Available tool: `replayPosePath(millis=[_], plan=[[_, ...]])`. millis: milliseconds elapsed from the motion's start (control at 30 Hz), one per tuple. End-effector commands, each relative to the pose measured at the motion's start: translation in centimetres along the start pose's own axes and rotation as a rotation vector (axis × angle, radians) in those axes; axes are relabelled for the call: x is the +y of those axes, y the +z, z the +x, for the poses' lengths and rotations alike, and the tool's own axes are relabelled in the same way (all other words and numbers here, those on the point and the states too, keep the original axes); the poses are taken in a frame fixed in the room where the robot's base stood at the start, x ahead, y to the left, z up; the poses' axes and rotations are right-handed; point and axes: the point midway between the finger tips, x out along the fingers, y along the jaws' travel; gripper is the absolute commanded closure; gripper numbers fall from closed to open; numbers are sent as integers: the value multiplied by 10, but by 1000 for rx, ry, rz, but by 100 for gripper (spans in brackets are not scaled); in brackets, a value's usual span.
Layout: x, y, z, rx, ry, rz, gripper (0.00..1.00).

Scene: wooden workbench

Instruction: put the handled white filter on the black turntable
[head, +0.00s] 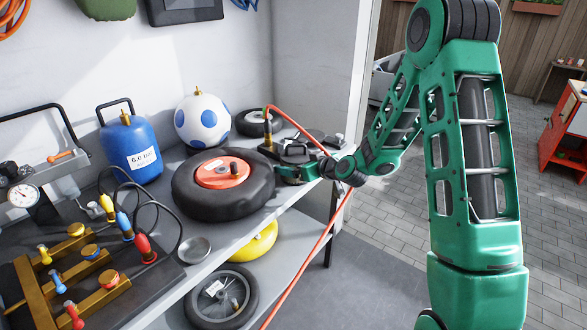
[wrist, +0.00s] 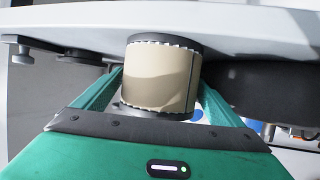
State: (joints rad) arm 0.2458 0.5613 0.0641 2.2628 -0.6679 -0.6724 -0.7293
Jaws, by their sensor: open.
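In the wrist view a cream cylinder with dark ends and pleated edges, apparently the filter (wrist: 160,78), stands between the two fingers of my gripper (wrist: 162,85). The fingers are open, one on each side of it; I cannot tell whether either touches it. No handle shows. In the head view my gripper (head: 290,174) is at the bench's right end, just right of a black tyre with a red hub (head: 222,172). The filter cannot be made out there. A low dark device (head: 297,150) lies just behind my gripper; I cannot tell whether it is the black turntable.
A blue gas bottle (head: 129,148), a white ball with blue spots (head: 203,122) and a small wheel (head: 250,123) stand behind the tyre. A red hose (head: 297,128) runs past my gripper. A metal dish (head: 194,250) lies near the front edge. Valves and gauges fill the left.

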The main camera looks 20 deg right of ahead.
Motion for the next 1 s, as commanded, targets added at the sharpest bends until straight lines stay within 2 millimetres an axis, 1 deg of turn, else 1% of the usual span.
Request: replayPosePath(millis=[67,267,367,400,433,467,500,767,933,1000], plan=[[-1,0,3,0,-1,1,9],[0,0,3,0,0,1,9],[0,0,3,0,0,1,31],[0,0,3,0,0,1,40],[0,0,3,0,0,1,47],[0,0,3,0,0,1,47],[0,0,3,1,0,1,52],[0,-3,2,2,0,0,51],[0,-16,-3,2,0,-2,51],[-1,-25,-6,5,0,-3,51]])
